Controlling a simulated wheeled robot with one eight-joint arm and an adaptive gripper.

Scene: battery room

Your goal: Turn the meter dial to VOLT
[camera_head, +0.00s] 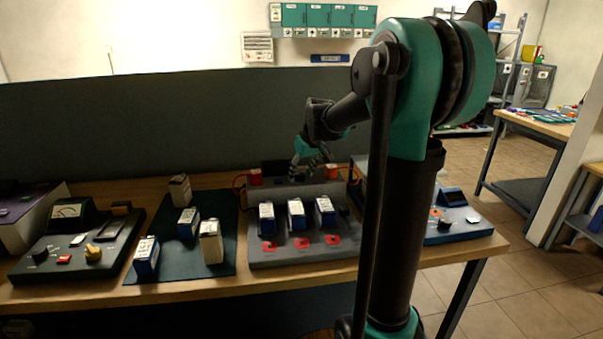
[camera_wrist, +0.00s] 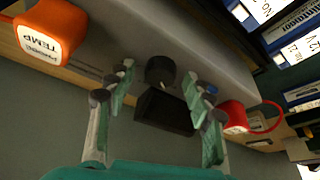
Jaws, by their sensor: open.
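My gripper (camera_head: 309,164) reaches over the back of the grey battery tray (camera_head: 262,216) on the bench. In the wrist view my gripper (camera_wrist: 165,82) is open, with its fingers spread either side of a round dark knob (camera_wrist: 160,70). The knob appears to stand on a grey surface beside a black box (camera_wrist: 165,110), and no contact with the fingers is clear. This knob may be the meter dial; its markings and setting are not readable. In the head view it is hidden, and a dark box (camera_head: 276,169) shows near my fingers.
An orange temp probe block (camera_wrist: 50,31) and a red block (camera_wrist: 234,117) with a red cable flank the gripper. Several upright batteries (camera_head: 296,213) stand on the tray.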

